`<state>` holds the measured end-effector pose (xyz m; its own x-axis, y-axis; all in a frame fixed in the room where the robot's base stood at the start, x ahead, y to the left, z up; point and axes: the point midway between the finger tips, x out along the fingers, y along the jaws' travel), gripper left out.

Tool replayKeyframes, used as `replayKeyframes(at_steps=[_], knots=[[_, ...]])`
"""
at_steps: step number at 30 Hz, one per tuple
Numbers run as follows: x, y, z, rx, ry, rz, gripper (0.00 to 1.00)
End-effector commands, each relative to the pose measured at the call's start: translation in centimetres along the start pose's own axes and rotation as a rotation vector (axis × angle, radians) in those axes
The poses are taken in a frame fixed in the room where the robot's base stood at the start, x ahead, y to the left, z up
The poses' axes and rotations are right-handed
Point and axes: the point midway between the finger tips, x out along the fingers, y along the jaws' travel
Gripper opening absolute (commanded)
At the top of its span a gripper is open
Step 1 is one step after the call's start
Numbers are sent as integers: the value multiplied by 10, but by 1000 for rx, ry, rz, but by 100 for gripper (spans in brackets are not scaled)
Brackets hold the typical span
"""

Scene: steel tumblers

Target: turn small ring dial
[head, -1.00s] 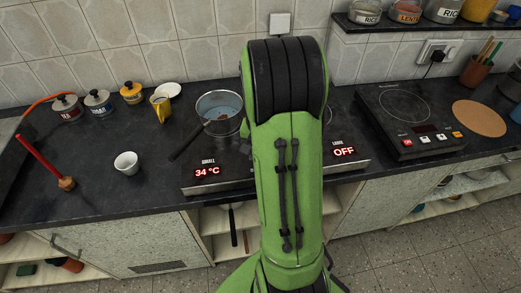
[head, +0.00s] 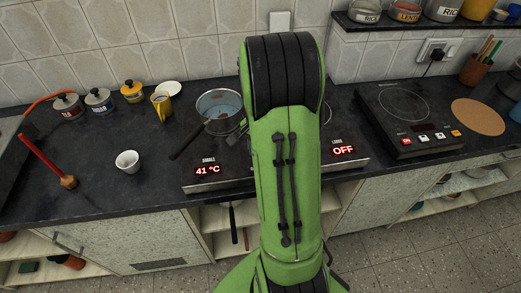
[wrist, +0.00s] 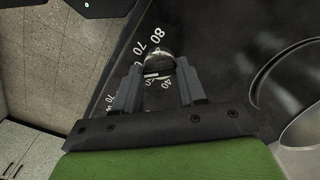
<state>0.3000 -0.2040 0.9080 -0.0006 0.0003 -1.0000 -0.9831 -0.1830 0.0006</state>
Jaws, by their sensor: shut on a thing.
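The small ring dial (wrist: 158,64) is a dark round knob with a pale mark, seen in the wrist view on the black hob panel, with white numbers around it. My gripper (wrist: 157,74) has one finger on each side of the dial and is shut on it. In the head view my green arm hides the gripper and the dial. The small ring display (head: 208,170) reads 41 °C in red. The large ring display (head: 344,150) reads OFF.
A steel pan (head: 220,108) with bluish contents stands on the hob's left ring, its dark handle toward the front left. A separate black hob (head: 410,118) is at right.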

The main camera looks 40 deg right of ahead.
Motion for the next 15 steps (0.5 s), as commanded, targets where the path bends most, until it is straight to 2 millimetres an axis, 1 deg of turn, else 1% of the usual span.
replayKeyframes(at_steps=[7,8,12,15], knots=[[-1,-1,-1,-1,4,-4,10],[-1,-1,-1,-1,4,-4,43],[-1,-1,-1,-1,3,-3,65],[0,0,0,-1,2,-2,66]])
